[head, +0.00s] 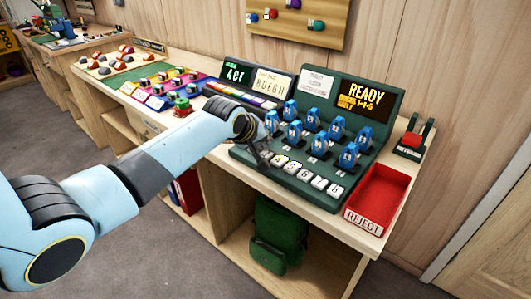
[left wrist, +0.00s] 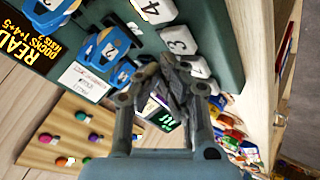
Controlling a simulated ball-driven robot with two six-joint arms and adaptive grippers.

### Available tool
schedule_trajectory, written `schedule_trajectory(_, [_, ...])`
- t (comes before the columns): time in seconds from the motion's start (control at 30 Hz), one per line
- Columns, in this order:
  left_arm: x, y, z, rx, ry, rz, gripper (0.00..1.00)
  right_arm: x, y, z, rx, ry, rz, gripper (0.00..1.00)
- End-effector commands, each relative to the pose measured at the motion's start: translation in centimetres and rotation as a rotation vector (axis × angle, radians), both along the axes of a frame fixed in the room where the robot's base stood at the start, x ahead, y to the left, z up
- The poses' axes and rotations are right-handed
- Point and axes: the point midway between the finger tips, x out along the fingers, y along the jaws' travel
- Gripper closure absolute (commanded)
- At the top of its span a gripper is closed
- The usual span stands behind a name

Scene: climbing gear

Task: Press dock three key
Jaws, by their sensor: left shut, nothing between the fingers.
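A row of white numbered keys (head: 307,174) runs along the front of the dark green dock console (head: 338,200). In the left wrist view, a key that looks marked 3 (left wrist: 179,41) lies just beyond my fingertips, with another white key (left wrist: 195,66) nearer them. My left gripper (head: 262,163) is shut and empty, at the left end of the key row. It also shows in the left wrist view (left wrist: 174,75). It hides part of that end, and I cannot tell whether it touches a key. My right gripper is not in view.
Blue devices (head: 320,145) stand in docks behind the keys. A display (head: 363,97) reads READY.

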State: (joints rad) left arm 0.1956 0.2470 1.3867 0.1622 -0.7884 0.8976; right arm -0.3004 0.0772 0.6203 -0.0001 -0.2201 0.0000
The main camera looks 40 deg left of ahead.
Motion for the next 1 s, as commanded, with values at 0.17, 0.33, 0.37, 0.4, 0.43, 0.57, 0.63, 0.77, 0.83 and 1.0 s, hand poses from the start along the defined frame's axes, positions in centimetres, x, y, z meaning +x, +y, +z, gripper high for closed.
schedule_trajectory(0.17, [0.03,-0.02,-0.29,0.000,-0.002,-0.001,1.00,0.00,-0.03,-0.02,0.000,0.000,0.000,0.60])
schedule_trajectory(0.33, [0.03,-0.02,-0.27,0.000,-0.001,0.000,1.00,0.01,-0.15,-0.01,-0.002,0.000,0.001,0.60])
schedule_trajectory(0.37, [0.04,-0.02,-0.28,0.000,-0.001,0.000,1.00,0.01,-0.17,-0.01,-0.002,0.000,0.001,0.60])
schedule_trajectory(0.4, [0.03,-0.02,-0.29,0.000,-0.001,0.000,1.00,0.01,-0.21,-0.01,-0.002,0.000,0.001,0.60])
schedule_trajectory(0.43, [0.03,-0.02,-0.31,0.000,-0.001,0.000,1.00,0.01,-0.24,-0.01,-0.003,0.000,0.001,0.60])
schedule_trajectory(0.57, [0.03,-0.02,-0.43,0.000,-0.001,0.000,1.00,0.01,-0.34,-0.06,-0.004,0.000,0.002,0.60])
schedule_trajectory(0.63, [0.03,-0.01,-0.52,0.000,-0.001,0.000,1.00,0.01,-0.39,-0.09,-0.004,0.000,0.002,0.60])
schedule_trajectory(0.77, [0.03,-0.02,-0.69,0.000,-0.001,0.000,1.00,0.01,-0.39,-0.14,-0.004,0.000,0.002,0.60])
schedule_trajectory(0.83, [0.03,-0.01,-0.78,0.000,-0.001,0.000,1.00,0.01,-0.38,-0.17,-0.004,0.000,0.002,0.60])
schedule_trajectory(1.0, [0.02,-0.02,-1.00,0.000,-0.001,0.000,1.00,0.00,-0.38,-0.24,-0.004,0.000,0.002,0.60])
